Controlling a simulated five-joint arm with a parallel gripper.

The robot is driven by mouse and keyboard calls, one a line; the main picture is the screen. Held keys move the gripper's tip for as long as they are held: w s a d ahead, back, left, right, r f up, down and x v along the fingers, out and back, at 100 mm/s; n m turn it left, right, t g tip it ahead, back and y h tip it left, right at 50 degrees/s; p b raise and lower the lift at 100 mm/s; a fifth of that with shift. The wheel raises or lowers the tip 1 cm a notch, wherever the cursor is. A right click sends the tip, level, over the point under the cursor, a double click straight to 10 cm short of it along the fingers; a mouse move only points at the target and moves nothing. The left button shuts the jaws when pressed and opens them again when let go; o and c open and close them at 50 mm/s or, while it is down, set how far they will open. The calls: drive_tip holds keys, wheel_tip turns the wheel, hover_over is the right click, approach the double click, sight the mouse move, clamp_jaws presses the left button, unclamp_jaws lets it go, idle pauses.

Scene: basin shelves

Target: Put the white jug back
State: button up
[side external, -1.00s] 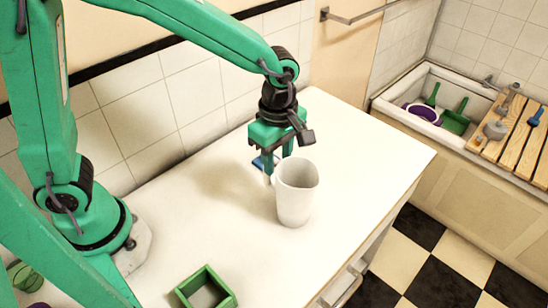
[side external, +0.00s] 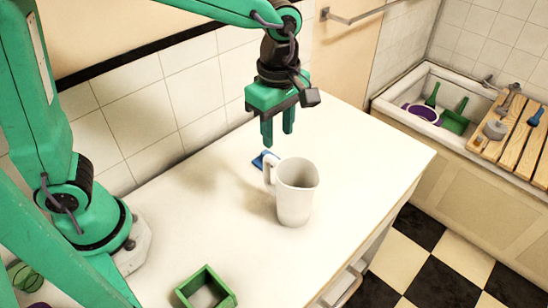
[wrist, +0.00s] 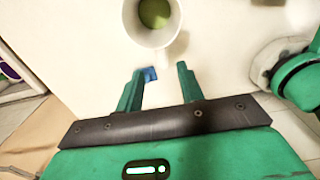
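The white jug (side external: 296,200) stands upright on the white counter, its handle on the left side facing my gripper. My gripper (side external: 278,140) hangs above and behind the jug, fingers pointing down, apart and empty. In the wrist view the jug (wrist: 133,28) is at the top, seen from above with something greenish inside it. My gripper (wrist: 158,85) shows there with its two fingers spread, clear of the jug. A small blue thing (side external: 266,160) lies on the counter behind the handle; it also shows between the fingers in the wrist view (wrist: 150,74).
A green open box (side external: 206,289) sits at the front edge of the counter. The tiled wall runs behind. A basin (side external: 408,88) with a purple bowl and green items stands at the right, beside a wooden rack (side external: 520,140). The counter (side external: 370,150) right of the jug is clear.

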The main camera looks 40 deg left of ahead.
drive_tip(key=shift+s+a+r+m, duration=0.1)
drive_tip(key=shift+a+r+m, duration=0.2)
drive_tip(key=shift+a, duration=0.1)
drive_tip(key=s+a+r+m+t, duration=0.4)
drive_tip(key=s+a+m, duration=0.8)
drive_tip(key=a+m, duration=0.3)
drive_tip(key=shift+a+m+t, duration=0.25)
drive_tip(key=shift+m+t, duration=0.55)
drive_tip(key=shift+m, duration=0.4)
drive_tip(key=shift+r, duration=0.1)
